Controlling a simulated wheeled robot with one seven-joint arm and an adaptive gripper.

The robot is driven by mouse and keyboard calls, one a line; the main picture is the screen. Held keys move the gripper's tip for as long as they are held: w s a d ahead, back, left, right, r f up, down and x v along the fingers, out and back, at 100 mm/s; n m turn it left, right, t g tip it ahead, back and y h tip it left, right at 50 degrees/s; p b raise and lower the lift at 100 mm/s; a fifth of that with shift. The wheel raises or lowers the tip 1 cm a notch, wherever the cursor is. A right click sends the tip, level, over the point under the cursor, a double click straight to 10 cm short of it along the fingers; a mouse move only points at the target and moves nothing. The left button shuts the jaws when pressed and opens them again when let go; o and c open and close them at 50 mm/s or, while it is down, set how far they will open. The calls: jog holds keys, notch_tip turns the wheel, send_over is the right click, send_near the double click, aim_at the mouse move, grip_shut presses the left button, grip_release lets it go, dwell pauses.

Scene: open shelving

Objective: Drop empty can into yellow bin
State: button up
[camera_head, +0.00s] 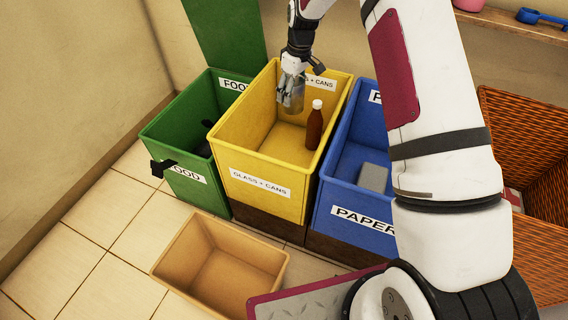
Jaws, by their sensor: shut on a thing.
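The yellow bin (232,150) stands between the green and blue bins and carries a "GLASS + CANS" label on its front. A brown bottle (315,126) with a white cap stands upright inside it on the right. My gripper (293,76) points down over the back part of the yellow bin. It is shut on a silvery, greyish can (291,97), which hangs below the fingers, within the bin's outline and above its floor. The exact height of the can over the floor is hard to tell. The fingers are small and partly dark in this view.
A green "FOOD" bin (181,143) with its lid up stands left, with dark items inside. A blue "PAPER" bin (338,192) holds a grey block (373,177). An empty tan box (196,262) sits on the tiled floor in front. A woven orange basket (541,250) is at right.

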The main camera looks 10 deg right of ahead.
jog(key=shift+f, duration=0.6)
jog(key=o, duration=1.2)
jog(key=shift+o, duration=0.2)
jog(key=r, duration=0.7)
jog(key=s+d+r, duration=0.1)
jog(key=r, duration=0.3)
jog(key=shift+r, duration=0.45)
